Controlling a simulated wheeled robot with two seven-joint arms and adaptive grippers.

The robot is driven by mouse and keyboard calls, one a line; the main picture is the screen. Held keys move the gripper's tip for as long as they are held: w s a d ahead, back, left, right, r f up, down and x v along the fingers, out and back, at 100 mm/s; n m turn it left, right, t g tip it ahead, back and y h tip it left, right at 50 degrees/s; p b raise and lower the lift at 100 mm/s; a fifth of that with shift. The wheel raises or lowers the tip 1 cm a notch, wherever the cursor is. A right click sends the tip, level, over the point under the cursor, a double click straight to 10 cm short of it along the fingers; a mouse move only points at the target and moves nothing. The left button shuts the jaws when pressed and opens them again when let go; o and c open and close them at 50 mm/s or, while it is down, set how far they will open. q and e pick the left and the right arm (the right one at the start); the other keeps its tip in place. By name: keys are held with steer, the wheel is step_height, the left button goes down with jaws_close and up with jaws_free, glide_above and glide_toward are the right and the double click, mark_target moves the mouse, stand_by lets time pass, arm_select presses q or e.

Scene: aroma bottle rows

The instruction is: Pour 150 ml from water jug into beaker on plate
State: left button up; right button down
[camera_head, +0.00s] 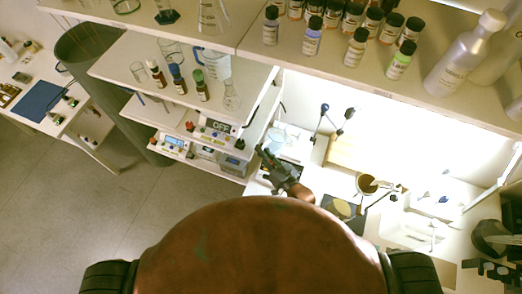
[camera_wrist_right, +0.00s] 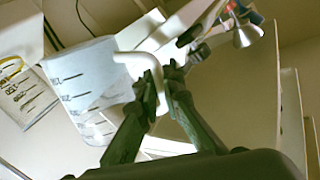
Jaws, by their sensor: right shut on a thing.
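The water jug (camera_wrist_right: 82,88) shows in the right wrist view as a translucent vessel with dark graduation marks and a white handle (camera_wrist_right: 140,66). The right gripper (camera_wrist_right: 164,78) is shut on that handle, and the jug looks tilted in this view. In the head view the right gripper (camera_head: 264,153) is over the bench right of the shelf unit. A pale, clear vessel (camera_head: 286,138) beside it appears to be the jug. I cannot make out the beaker on its plate with certainty. My left gripper is not in view.
A graduated vessel with a yellow edge (camera_wrist_right: 24,92) is at the wrist view's left. Shelves hold brown bottles (camera_head: 357,48), glassware and another jug (camera_head: 215,64). Instruments (camera_head: 175,143) stand on the lower shelf. A brown cup (camera_head: 367,184) stands on the bench at the right.

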mark_target(270, 140)
steer(key=shift+w+d+r+m, duration=0.25)
steer(key=shift+w+m, duration=0.05)
steer(key=shift+w+d+f+m+b, duration=0.5)
steer(key=shift+w+d+m, duration=0.15)
steer(key=shift+d+m, duration=0.05)
stand_by(1.1)
steer(key=shift+w+d+r+m+g+p, duration=0.2)
steer(key=shift+w+d+r+m+p, duration=0.1)
steer(key=shift+r+m+p, duration=0.25)
steer(key=shift+w+d+r+m+g+p, duration=0.2)
steer(key=shift+d+r+m+p, duration=0.15)
steer(key=shift+r, duration=0.3)
stand_by(0.8)
steer(key=shift+s+a+f, duration=0.1)
steer(key=shift+a+f, duration=0.1)
steer(key=shift+f, duration=0.1)
steer(key=shift+w+d+r+m+p, duration=0.15)
steer(key=shift+r+p, duration=0.15)
steer(key=shift+p, duration=0.25)
steer(key=shift+w+d+r+m+p, duration=0.15)
steer(key=shift+r+p, duration=0.15)
steer(key=shift+p, duration=0.2)
stand_by(2.5)
